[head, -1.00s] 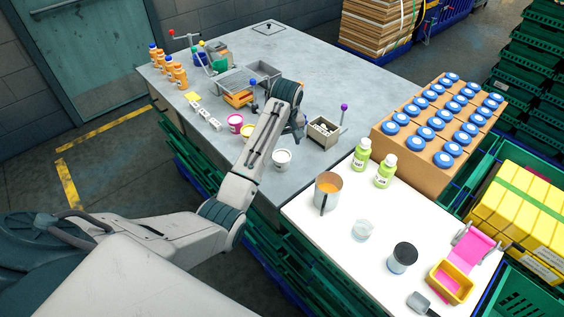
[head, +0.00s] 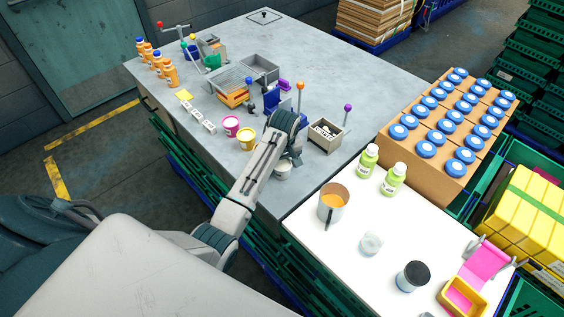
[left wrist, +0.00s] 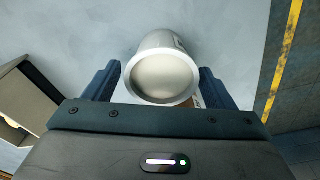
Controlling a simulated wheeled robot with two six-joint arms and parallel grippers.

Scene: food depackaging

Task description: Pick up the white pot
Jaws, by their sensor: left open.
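The white pot (head: 282,173) stands on the grey table near its front edge, partly hidden by my left arm in the head view. In the left wrist view the white pot (left wrist: 163,72) shows its pale round top and lies between the two dark fingers. My left gripper (left wrist: 160,84) is open, with a finger on each side of the pot and a visible gap on both sides. In the head view my left gripper (head: 289,160) is just above and beside the pot, its fingers mostly hidden. My right gripper is not in view.
A pink pot (head: 231,126) and a yellow pot (head: 246,139) stand left of the arm. A small grey box (head: 326,134) is to the right. The white table (head: 335,262) holds a metal jug (head: 333,203) and green bottles (head: 367,160). Grey table behind is partly clear.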

